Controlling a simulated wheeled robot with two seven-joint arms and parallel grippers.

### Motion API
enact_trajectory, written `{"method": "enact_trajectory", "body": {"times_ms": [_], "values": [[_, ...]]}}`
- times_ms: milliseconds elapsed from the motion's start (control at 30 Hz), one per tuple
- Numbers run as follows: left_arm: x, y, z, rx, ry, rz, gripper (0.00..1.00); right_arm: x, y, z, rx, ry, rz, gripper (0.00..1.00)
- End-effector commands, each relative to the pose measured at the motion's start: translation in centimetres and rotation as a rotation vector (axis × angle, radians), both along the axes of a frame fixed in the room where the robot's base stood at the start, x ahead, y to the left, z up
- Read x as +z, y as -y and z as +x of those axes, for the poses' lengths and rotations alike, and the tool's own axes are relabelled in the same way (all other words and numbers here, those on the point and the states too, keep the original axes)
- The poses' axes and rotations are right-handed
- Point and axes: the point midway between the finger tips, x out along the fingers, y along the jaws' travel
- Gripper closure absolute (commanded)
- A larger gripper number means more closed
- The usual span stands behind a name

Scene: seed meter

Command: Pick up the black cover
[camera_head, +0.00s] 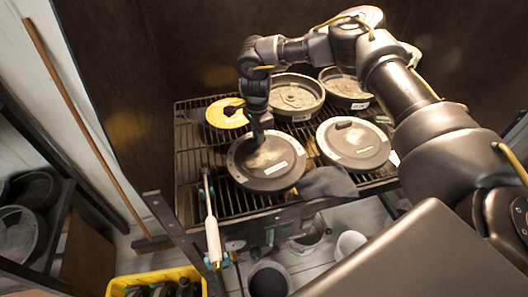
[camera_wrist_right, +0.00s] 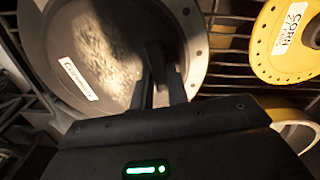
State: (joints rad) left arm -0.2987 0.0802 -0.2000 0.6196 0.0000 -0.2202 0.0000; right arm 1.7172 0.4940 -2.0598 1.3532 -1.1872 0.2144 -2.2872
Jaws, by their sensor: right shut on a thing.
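The black cover (camera_head: 262,178) is a round, dark, dusty disc with a white label, lying on or just over the wire rack; I cannot tell whether it touches. My right gripper (camera_head: 262,138) reaches down from above and is shut on the cover near its far edge. In the right wrist view the fingers (camera_wrist_right: 165,88) close on a raised dark part of the cover (camera_wrist_right: 110,40), beside its rim of small holes. A second similar round cover (camera_head: 355,150) lies to the right on the rack. My left gripper is not in view.
The rack (camera_head: 190,165) also holds a yellow seed disc (camera_head: 226,121), also in the wrist view (camera_wrist_right: 285,40), and two round housings (camera_head: 295,94) (camera_head: 345,84) behind. A dark glove (camera_head: 328,183) lies at the front edge. A white-handled tool (camera_head: 213,240) hangs there. A yellow crate (camera_head: 118,284) stands below.

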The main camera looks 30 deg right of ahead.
Motion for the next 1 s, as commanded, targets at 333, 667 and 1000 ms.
{"method": "enact_trajectory", "body": {"times_ms": [333, 667, 1000], "values": [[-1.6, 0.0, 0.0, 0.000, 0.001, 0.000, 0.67, 1.3, 0.0, 0.1, 0.001, 0.004, 0.002, 1.00], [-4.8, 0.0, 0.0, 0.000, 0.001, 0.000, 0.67, 7.4, -1.0, -3.7, 0.005, 0.007, 0.003, 1.00], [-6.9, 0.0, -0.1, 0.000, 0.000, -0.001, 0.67, 11.2, -2.6, -9.8, 0.005, 0.005, 0.000, 1.00]]}}
